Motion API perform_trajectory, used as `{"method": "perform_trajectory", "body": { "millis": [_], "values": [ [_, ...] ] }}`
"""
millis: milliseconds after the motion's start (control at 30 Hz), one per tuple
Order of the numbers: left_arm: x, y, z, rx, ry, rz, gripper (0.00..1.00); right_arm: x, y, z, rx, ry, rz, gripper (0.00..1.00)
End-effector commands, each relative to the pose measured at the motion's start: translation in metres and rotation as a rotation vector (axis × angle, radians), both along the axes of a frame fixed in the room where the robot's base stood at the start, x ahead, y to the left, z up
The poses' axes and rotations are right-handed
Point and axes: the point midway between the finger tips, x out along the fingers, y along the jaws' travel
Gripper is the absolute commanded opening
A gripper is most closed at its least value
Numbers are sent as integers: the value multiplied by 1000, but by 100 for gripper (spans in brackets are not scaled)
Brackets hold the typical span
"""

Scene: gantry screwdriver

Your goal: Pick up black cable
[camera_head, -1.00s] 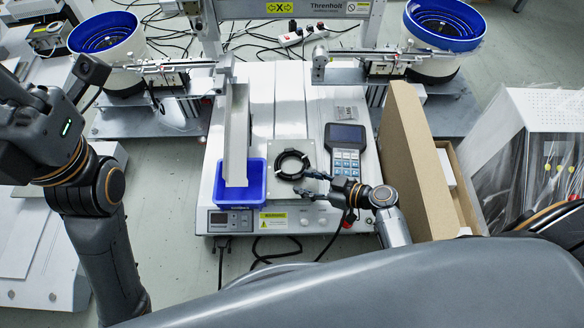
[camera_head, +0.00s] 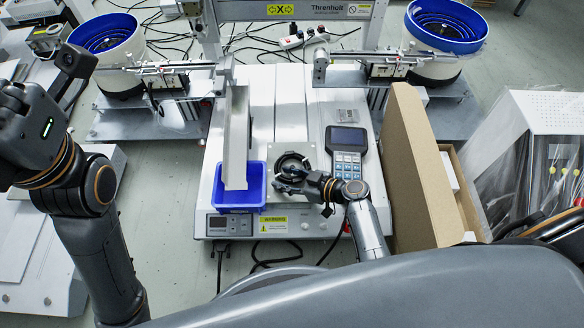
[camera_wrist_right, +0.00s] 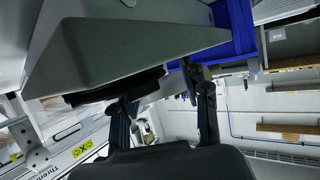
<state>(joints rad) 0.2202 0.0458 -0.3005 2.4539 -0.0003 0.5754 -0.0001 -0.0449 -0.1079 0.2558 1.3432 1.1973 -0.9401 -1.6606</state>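The black cable (camera_head: 289,158) is a coiled ring lying on a light square plate on the machine bed in the head view. My right gripper (camera_head: 281,180) is over the front part of the coil and hides some of it. In the right wrist view the two fingers of my right gripper (camera_wrist_right: 163,98) are spread apart. A dark strip, probably the cable (camera_wrist_right: 118,88), shows by the left finger at the underside of a grey slab. I cannot tell whether they touch. My left arm is raised at the left of the head view; its fingertips cannot be made out.
A blue bin (camera_head: 254,199) with a metal chute (camera_head: 236,140) stands just left of the coil. A handheld controller (camera_head: 347,150) lies to the right. An open cardboard box (camera_head: 413,165) stands beyond it. The machine bed (camera_head: 290,90) behind the coil is clear.

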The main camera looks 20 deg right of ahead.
Motion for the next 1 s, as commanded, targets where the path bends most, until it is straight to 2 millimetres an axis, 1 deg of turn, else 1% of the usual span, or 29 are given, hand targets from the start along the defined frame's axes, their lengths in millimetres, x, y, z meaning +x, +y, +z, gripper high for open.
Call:
{"method": "perform_trajectory", "body": {
  "millis": [33, 67, 100, 200, 533, 667, 700, 833, 1000],
  "values": [
    [0, 0, 0, 0, 0, 0, 0, 0, 0, 0, 0, 0, 0, 33],
    [0, 0, 0, 0, 0, 0, 0, 0, 0, 0, 0, 0, 0, 26],
    [0, 0, 0, 0, 0, 0, 0, 0, 0, 0, 0, 0, 0, 18],
    [0, 0, 0, 0, 0, 0, 0, 0, 0, 0, 0, 0, 0, 0],
    [0, 0, 1, 0, 0, -1, 0, 0, 0, 2, 1, 0, 1, 0],
    [-1, 0, 5, -3, -2, -1, 0, 0, 0, 9, -1, -1, 1, 0],
    [-1, 1, 6, -3, -1, -1, 0, 0, -1, 13, -1, -1, 1, 0],
    [8, 2, -4, -2, 57, -1, 0, 0, 0, 32, -2, -3, 2, 0],
    [13, 3, -11, -7, 115, -5, 0, 0, 0, 66, -1, -4, 2, 0]
  ]
}}
